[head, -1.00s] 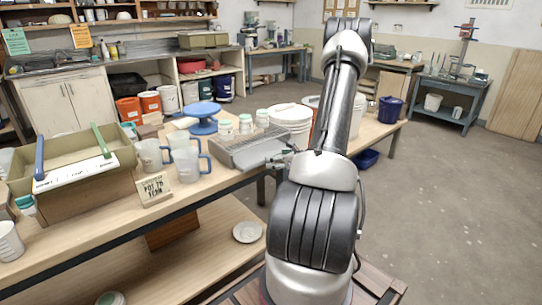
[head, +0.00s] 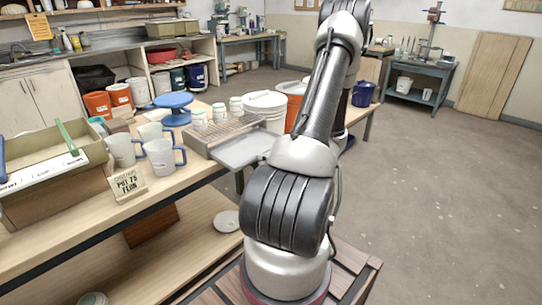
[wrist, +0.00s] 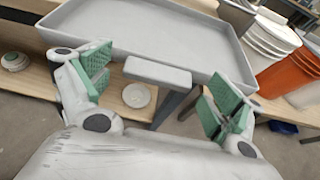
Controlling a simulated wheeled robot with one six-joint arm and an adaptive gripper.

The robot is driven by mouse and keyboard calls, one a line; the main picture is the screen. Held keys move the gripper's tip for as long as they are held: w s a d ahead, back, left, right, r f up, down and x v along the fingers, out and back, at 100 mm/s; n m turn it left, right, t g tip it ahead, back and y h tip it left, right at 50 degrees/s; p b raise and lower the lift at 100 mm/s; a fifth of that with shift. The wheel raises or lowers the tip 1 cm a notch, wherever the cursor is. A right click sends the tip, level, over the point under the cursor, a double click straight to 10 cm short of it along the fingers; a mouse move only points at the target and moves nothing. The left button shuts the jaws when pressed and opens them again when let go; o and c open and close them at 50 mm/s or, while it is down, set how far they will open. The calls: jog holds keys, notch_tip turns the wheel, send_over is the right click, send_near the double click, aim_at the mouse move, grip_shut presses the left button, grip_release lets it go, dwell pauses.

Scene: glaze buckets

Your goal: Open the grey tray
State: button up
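The grey tray (head: 245,151) is a shallow, pale, rimmed drawer. In the head view it sticks out from the front of a low wire-topped unit on the bench. In the wrist view the tray (wrist: 150,28) looks empty in its visible part, with a flat tab handle (wrist: 158,75) on its near edge. My gripper (wrist: 158,90) is open, its green-padded fingers wide apart on either side of the handle. I see no finger pressing on the handle. In the head view my arm hides the gripper.
The wire-topped unit (head: 222,132) carries small jars. Mugs (head: 163,158), a sign (head: 127,185) and a box (head: 50,185) stand to its left. White buckets (head: 268,108) and an orange bucket (head: 295,100) stand behind it. Open floor (head: 440,210) lies right.

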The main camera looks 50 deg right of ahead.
jog(key=v, duration=1.2)
dwell(0.4)
